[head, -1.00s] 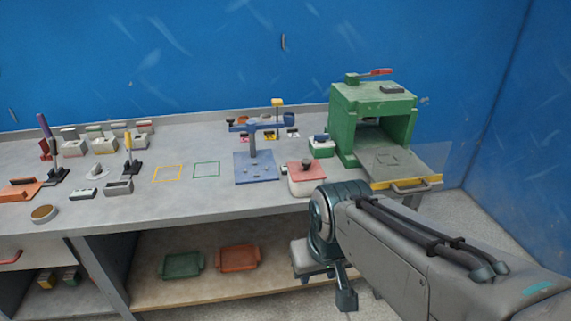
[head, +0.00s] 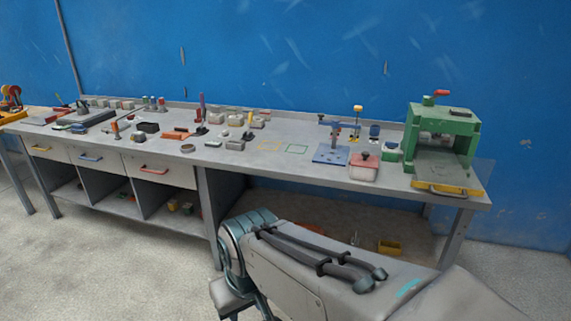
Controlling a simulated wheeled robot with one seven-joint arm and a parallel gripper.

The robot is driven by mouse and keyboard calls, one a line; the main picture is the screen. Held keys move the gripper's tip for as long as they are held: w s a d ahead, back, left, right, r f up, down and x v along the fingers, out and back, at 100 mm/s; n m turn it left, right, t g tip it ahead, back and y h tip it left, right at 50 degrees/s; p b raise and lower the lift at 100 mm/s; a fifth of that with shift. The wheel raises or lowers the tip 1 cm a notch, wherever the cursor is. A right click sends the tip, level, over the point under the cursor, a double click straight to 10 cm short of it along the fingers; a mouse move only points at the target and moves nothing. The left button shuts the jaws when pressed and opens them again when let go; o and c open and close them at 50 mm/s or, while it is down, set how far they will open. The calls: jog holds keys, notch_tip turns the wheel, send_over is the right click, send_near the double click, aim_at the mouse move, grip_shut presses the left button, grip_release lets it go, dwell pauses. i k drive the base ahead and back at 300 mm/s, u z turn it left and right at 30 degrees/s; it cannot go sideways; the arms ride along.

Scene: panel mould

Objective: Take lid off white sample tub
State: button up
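A white tub with a red lid and a dark knob (head: 364,168) stands on the grey bench, between a blue plate with a post and the green press. The lid sits on the tub. My arm crosses the lower middle of the head view. My gripper (head: 229,301) hangs low in front of the bench, at the bottom edge of the picture, well away from the tub. Its fingers are mostly hidden or cut off, so I cannot tell whether it is open.
The long grey bench (head: 268,171) has drawers at left. A green press (head: 440,140) stands right of the tub, its yellow-edged tray jutting forward. A small green-and-white box (head: 390,152) stands behind the tub. The blue plate (head: 331,154) is at its left. Floor at left is clear.

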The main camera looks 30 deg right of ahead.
aim_at(364, 159)
jog(key=u, duration=0.25)
jog(key=i, duration=0.25)
jog(key=z, duration=0.9)
jog(key=i, duration=1.5)
jog(key=z, duration=1.9)
jog(key=i, duration=0.7)
jog(key=z, duration=0.75)
